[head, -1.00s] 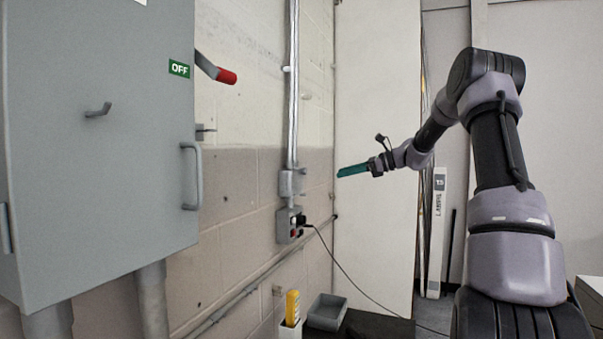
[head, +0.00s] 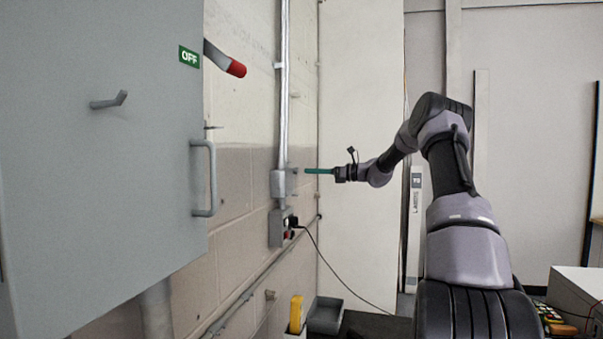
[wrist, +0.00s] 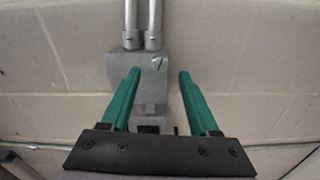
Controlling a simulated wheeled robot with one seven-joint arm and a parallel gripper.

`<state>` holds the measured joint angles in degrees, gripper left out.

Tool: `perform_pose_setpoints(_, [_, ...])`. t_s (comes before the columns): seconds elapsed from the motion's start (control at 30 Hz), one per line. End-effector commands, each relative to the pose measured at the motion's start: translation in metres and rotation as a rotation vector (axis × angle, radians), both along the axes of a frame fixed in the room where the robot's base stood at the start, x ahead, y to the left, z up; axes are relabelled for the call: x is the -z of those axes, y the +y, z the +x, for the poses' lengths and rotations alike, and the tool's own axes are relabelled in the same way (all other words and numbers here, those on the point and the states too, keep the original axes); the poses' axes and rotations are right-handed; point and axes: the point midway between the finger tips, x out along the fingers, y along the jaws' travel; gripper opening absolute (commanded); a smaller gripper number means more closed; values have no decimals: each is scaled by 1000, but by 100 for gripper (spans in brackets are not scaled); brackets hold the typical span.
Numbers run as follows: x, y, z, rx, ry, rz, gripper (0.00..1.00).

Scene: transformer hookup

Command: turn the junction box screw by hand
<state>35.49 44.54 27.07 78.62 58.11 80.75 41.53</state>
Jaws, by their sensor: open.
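The junction box (head: 284,183) is a small grey box on the block wall, at the lower end of the vertical conduits. In the wrist view the box (wrist: 118,68) lies beyond my fingers, and its slotted screw (wrist: 158,63) shows near the upper right of its face, between the fingertips. My gripper (head: 308,171) has green fingers and points left at the wall, close to the box's height. In the wrist view my gripper (wrist: 157,74) is open and empty, with the fingers apart on either side of the screw. The remaining gap to the screw is hard to judge.
A socket box (head: 280,228) with a black plug and cable (head: 340,275) sits below. The large grey cabinet (head: 100,180) with its red-tipped lever (head: 236,68) is at left. A yellow tool (head: 296,313) and grey tray (head: 325,315) stand low.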

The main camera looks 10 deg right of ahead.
Motion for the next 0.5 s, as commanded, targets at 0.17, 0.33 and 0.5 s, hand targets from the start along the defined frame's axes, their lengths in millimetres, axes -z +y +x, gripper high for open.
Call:
perform_pose_setpoints(0.17, [0,26,15,-2,-1,0,62])
perform_pose_setpoints(0.33, [0,39,22,0,0,1,62])
perform_pose_setpoints(0.5, [0,41,24,1,-1,-1,62])
